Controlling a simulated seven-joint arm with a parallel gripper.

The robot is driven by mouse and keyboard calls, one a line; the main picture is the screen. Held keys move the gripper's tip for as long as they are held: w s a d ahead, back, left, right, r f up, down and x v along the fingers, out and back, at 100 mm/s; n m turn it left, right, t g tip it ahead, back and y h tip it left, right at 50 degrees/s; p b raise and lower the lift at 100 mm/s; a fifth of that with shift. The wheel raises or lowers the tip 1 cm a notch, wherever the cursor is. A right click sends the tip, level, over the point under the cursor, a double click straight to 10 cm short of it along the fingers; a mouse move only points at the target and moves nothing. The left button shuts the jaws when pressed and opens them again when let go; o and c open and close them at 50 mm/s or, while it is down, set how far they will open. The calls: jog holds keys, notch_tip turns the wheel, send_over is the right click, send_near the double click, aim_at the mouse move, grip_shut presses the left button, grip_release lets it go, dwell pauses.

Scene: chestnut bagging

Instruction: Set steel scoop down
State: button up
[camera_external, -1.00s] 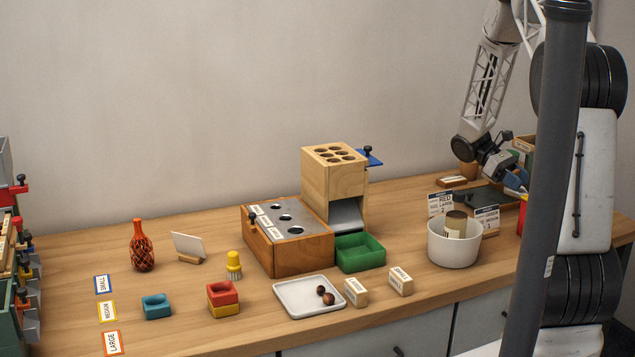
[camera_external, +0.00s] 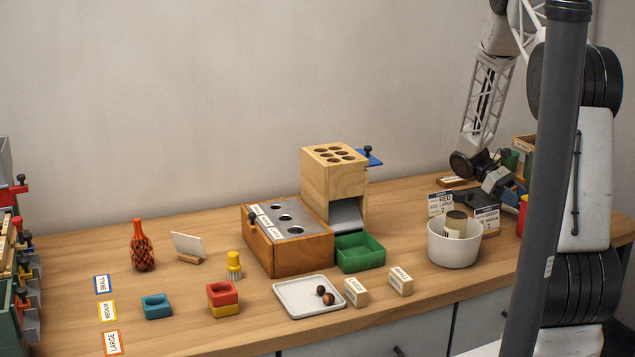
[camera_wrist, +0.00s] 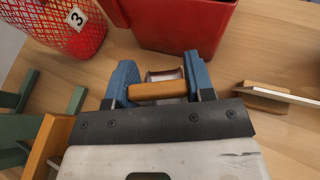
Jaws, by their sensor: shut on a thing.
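The steel scoop shows in the wrist view as a tan wooden handle (camera_wrist: 158,91) with a small shiny metal part just beyond it, tinted red by reflection. My gripper (camera_wrist: 159,76) has its two blue fingers on either end of the handle and is shut on it. Most of the scoop is hidden behind the fingers and the gripper body. In the external view my gripper (camera_external: 517,189) is low over the right end of the bench, behind the sign cards. The scoop cannot be made out there. Whether it touches the bench I cannot tell.
In the wrist view, a red bin (camera_wrist: 180,30) stands just ahead, a red mesh basket (camera_wrist: 60,28) marked 3 is at upper left, and a card stand (camera_wrist: 262,98) is at right. In the external view, a white pot (camera_external: 453,250) stands in front of the cards (camera_external: 440,204).

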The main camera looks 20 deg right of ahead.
jog(key=shift+f, duration=0.85)
jog(key=shift+f, duration=0.6)
dwell(0.3)
jog(key=o, duration=1)
jog(key=shift+w, duration=0.1)
jog(key=shift+w+a+r, duration=0.25)
jog(key=shift+w, duration=0.2)
jog(key=shift+v, duration=0.85)
notch_tip(320, 180, up, 5)
jog(key=shift+r, duration=1.05)
